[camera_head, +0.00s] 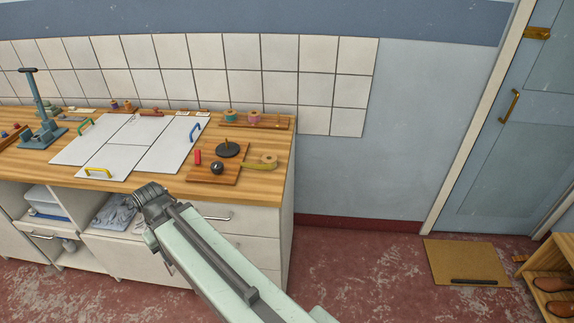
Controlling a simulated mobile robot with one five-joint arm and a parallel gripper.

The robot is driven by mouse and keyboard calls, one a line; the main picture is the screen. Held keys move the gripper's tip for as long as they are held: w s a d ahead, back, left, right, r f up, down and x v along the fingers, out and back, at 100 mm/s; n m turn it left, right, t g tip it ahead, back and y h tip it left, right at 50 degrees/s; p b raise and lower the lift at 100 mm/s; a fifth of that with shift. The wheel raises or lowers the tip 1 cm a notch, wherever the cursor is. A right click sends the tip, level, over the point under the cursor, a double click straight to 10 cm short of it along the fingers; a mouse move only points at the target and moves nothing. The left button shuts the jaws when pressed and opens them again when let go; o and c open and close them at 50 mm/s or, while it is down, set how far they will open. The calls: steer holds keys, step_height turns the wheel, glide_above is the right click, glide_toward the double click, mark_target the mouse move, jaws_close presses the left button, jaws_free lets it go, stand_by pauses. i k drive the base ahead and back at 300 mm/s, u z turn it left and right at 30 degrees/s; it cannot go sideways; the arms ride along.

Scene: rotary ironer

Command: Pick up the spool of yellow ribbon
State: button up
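The spool of yellow ribbon (268,158) stands near the right end of the wooden counter, by the right edge of a small wooden board. A strip of yellow ribbon trails from it to the left. My gripper (148,190) is in front of the counter, well left of the spool and nearer to me. My pale green arm reaches up to it from the bottom. The fingertips are small and dark, and I cannot make out whether they are apart. No object shows in them.
On the wooden board (203,178) are a black disc (228,149), a dark ball (217,168) and a red piece (197,157). A rack behind holds a teal spool (230,116) and a pink spool (255,117). White panels with coloured handles lie left.

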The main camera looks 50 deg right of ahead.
mark_target(269, 160)
steer(key=u, duration=0.15)
steer(key=i, duration=0.95)
steer(key=z, duration=0.1)
